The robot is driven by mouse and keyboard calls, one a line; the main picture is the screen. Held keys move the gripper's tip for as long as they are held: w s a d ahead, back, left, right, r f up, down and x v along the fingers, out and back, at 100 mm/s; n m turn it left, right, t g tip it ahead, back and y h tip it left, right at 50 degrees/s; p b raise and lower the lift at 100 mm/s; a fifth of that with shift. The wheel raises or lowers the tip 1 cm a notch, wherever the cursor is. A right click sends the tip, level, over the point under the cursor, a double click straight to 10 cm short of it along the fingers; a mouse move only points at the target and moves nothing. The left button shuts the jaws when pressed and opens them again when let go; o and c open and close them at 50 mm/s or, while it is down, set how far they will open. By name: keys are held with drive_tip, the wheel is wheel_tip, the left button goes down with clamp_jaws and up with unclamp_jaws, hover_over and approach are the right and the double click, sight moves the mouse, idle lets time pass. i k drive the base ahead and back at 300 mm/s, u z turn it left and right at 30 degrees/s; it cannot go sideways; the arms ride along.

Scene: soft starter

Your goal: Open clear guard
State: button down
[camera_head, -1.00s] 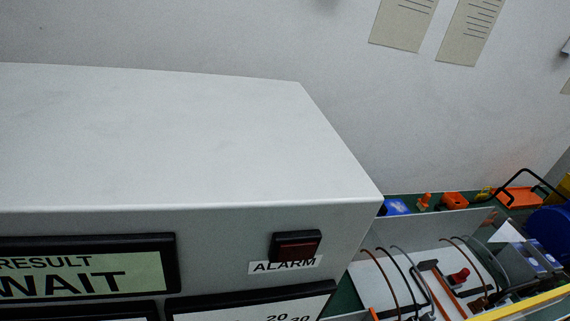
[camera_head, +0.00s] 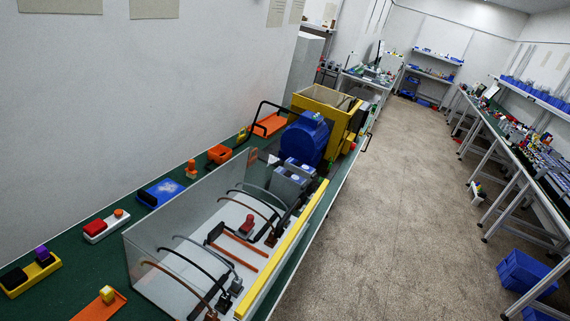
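A clear guard (camera_head: 170,225) with see-through walls stands on the green bench, left of centre in the head view. A yellow bar (camera_head: 282,250) runs along its right side. Through it I see curved cables (camera_head: 200,250), orange strips and a red button (camera_head: 248,222). A blue motor (camera_head: 304,138) stands at its far end. Whether the guard is shut cannot be told for sure. My gripper is not in view.
On the green bench (camera_head: 80,270), left of the guard, are small boxes with buttons, such as a yellow one (camera_head: 28,275) and a blue one (camera_head: 162,192). A yellow housing (camera_head: 330,105) stands beyond the motor. The floor (camera_head: 400,200) right of the bench is open.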

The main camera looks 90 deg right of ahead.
sight(252, 303)
drive_tip(key=i, duration=0.1)
drive_tip(key=z, duration=3.7)
drive_tip(key=k, duration=0.7)
drive_tip(key=u, duration=0.95)
drive_tip(key=i, duration=0.1)
drive_tip(key=z, duration=0.05)
